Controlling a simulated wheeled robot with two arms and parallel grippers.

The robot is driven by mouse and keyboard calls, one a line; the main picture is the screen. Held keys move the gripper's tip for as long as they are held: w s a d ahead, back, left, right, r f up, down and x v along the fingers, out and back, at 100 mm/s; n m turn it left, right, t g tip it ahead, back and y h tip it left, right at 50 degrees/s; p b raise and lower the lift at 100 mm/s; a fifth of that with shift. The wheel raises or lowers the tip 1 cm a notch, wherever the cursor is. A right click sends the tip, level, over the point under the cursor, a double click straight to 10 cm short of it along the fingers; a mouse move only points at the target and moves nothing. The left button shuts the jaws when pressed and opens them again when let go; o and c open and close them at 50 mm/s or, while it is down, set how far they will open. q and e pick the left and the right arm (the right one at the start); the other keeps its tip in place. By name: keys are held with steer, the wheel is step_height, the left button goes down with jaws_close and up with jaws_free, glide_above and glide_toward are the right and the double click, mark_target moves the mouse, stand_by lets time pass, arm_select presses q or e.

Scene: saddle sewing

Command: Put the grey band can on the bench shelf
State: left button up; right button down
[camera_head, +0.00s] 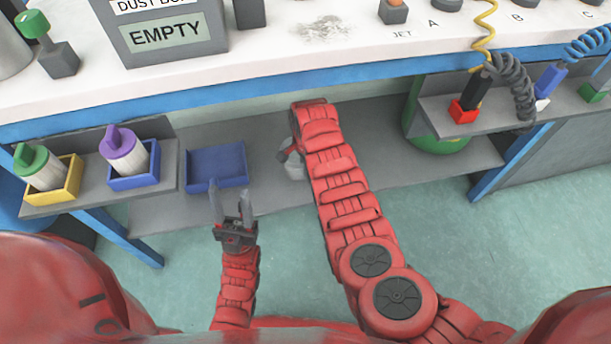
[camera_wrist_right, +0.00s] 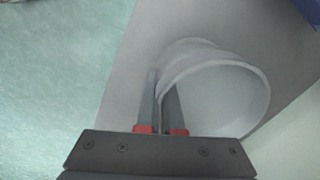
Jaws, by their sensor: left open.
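A pale grey can (camera_head: 294,169) is at the shelf (camera_head: 268,188) under the bench, partly hidden by my right arm. In the right wrist view the can (camera_wrist_right: 222,92) has its round open mouth facing the camera; no band can be made out. My right gripper (camera_wrist_right: 163,100) has its fingers close together at the can's left wall, a narrow gap between them; whether they press on the wall is unclear. In the head view my right gripper (camera_head: 288,152) is mostly hidden. My left gripper (camera_head: 231,200) is open and empty, before the blue tray (camera_head: 217,168).
Left of the blue tray, a green-topped can (camera_head: 38,165) sits in a yellow bin and a purple-topped can (camera_head: 125,150) in a blue bin. The bench's blue edge (camera_head: 200,98) overhangs the shelf. A green drum (camera_head: 438,143) stands to the right.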

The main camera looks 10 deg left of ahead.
step_height(320, 180, down, 4)
steer(key=shift+r+b, duration=0.1)
steer(key=shift+b, duration=0.85)
steer(key=shift+r, duration=0.15)
steer(key=c, duration=1.5)
jaws_free()
steer(key=o, duration=0.4)
step_height(320, 180, up, 7)
steer(key=p, duration=0.3)
steer(key=shift+p, duration=0.3)
steer(key=shift+s+d+r, duration=0.1)
steer(key=shift+r, duration=0.2)
